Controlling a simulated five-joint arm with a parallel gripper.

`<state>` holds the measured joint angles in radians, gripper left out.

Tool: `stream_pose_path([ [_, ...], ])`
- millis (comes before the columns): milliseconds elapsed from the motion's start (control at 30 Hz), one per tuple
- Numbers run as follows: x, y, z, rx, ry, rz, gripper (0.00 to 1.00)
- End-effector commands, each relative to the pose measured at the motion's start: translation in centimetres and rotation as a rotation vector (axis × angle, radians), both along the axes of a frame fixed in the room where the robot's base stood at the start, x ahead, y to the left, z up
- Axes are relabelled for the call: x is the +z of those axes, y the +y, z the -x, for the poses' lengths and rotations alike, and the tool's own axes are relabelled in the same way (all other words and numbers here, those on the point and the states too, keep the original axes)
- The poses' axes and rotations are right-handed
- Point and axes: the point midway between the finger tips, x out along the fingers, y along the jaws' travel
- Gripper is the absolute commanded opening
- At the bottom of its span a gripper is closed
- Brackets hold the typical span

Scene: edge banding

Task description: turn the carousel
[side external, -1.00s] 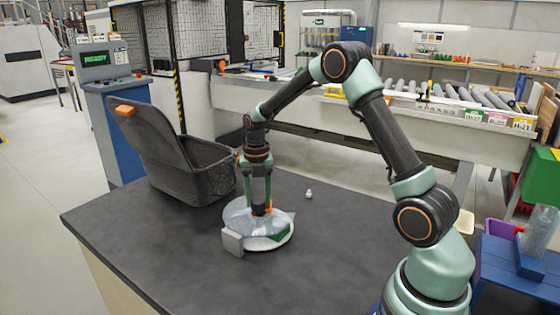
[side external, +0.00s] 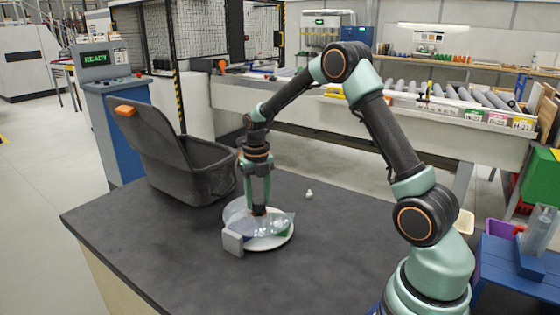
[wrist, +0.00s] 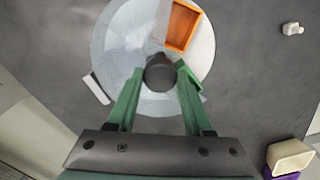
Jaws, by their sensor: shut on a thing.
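The carousel is a round white disc (side external: 268,243) on the dark table, with a clear cover (side external: 280,222) over part of it. In the wrist view, the carousel (wrist: 135,40) shows an orange tray (wrist: 182,25) at upper right. A dark knob (wrist: 160,72) stands at its centre. My gripper (side external: 259,208) points straight down over the carousel and is shut on the knob; in the wrist view, the green fingers of my gripper (wrist: 159,76) are on either side of it. A green piece (side external: 286,230) shows partly at the disc's right side.
A grey upright block (side external: 232,242) stands against the carousel's left edge. A small white piece (side external: 309,194) lies behind it to the right. A black bin (side external: 195,172) with its lid up is at the back left. The table front (side external: 185,255) is clear.

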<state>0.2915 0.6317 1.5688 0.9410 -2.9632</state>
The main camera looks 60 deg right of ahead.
Motion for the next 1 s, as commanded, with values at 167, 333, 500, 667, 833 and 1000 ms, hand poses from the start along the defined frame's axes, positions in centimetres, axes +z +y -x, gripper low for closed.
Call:
stream_pose_path([
  [167, 0.2, 0.0, 0.0, -0.001, 0.001, 0.0, 0.74],
  [333, 0.1, 0.0, 0.0, -0.001, 0.0, 0.0, 0.81],
  [500, 0.1, 0.0, 0.0, -0.002, 0.0, 0.0, 0.81],
  [667, 1.4, 0.0, -0.1, -0.002, -0.004, 0.001, 0.81],
  [833, 4.5, 0.0, -0.1, -0.002, -0.006, 0.002, 0.81],
  [1000, 8.0, 0.0, -0.1, -0.002, -0.005, 0.001, 0.81],
])
